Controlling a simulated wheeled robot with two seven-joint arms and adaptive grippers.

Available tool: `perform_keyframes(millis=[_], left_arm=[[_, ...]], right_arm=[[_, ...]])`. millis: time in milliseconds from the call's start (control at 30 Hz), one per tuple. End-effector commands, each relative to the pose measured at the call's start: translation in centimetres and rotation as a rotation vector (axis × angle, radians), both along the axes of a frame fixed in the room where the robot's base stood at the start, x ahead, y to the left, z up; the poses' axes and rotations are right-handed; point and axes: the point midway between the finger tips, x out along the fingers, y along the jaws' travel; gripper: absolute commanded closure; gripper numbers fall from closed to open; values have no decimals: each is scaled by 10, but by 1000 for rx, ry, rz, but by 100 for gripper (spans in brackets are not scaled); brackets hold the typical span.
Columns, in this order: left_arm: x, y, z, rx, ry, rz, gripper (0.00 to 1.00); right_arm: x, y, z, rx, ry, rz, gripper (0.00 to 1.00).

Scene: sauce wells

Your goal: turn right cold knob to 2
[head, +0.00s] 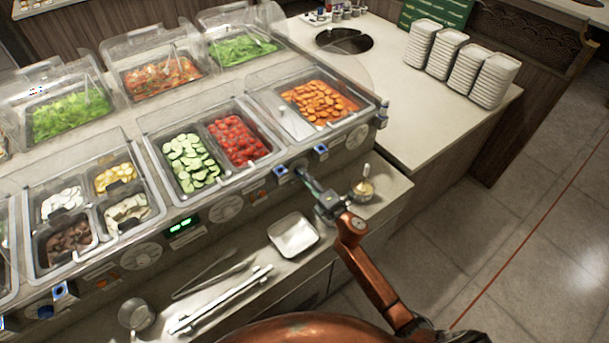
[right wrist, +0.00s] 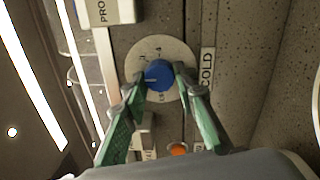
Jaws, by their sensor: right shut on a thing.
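The blue cold knob (right wrist: 159,74) sits on a round pale dial plate with small markings, beside a label reading COLD (right wrist: 207,68). I cannot tell which number it points to. My right gripper (right wrist: 161,76) has its green fingers on either side of the knob and is shut on it. In the head view my right gripper (head: 304,178) reaches the counter's front panel from the lower right and hides the knob. My left gripper is not in view.
An orange button (right wrist: 178,149) is below the dial. On the ledge are a white square dish (head: 294,236), tongs (head: 212,276), a metal cup (head: 136,314) and a small jar (head: 363,190) close to my right gripper. Food wells with clear covers line the counter above.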

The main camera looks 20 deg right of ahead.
Motion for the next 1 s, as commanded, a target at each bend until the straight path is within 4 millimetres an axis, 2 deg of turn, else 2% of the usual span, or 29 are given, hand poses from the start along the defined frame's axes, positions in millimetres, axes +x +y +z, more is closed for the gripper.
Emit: perform_keyframes(millis=[33,400,433,500,667,1000], left_arm=[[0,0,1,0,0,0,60],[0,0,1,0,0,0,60],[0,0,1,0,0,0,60],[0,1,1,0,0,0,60],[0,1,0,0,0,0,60],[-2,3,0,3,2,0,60]], right_arm=[[2,-4,7,5,-7,-7,98],[2,-4,6,7,-6,-7,98],[2,-4,6,7,-6,-7,72],[2,-4,5,6,-4,-6,67],[1,-2,3,5,-2,-3,56],[-3,-2,0,4,1,-1,56]])
